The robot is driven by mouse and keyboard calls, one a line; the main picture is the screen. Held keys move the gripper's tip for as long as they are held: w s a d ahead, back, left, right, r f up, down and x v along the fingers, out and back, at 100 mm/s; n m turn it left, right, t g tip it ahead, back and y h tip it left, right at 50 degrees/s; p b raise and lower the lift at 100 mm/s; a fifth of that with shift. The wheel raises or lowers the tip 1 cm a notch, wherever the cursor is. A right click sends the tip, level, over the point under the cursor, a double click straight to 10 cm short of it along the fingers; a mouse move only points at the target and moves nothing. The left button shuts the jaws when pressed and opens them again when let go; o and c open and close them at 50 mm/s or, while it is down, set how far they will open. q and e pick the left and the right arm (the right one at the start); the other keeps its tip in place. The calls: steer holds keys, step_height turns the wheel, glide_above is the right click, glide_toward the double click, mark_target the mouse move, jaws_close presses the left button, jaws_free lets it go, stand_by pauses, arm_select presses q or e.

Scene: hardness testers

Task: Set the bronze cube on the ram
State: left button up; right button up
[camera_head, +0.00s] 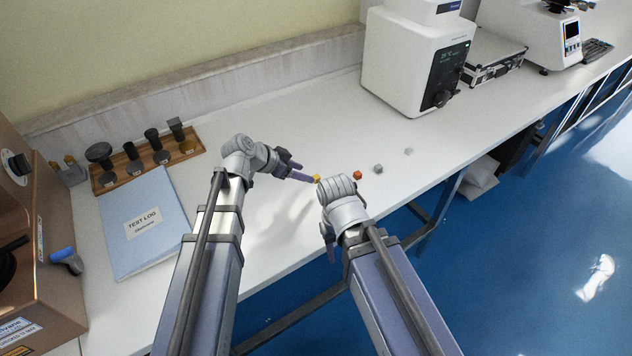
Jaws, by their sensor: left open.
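A gold-yellow cube (316,178) is at the fingertips of my left gripper (303,176) on the white bench. The left gripper is open, pointing right; I cannot tell whether the cube lies between its fingers. An orange-brown cube (357,174) sits just right of it, behind my right wrist. From colour alone I cannot tell for sure which of these two is the bronze one. I cannot pick out the ram in this view.
A grey cube (378,168) and a paler one (408,150) lie further right. A blue test log (145,224) and a wooden rack (150,163) of dark parts are at left, beside a brown machine (50,290). A white tester (405,65) stands behind. The bench's front edge is close.

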mark_target(316, 176)
arm_select(q)
steer(key=b+x, duration=0.3)
steer(key=x, duration=0.2)
steer(key=shift+s+d+b, duration=0.1)
steer(key=shift+d+b, duration=0.2)
steer(key=shift+r, duration=0.15)
jaws_close()
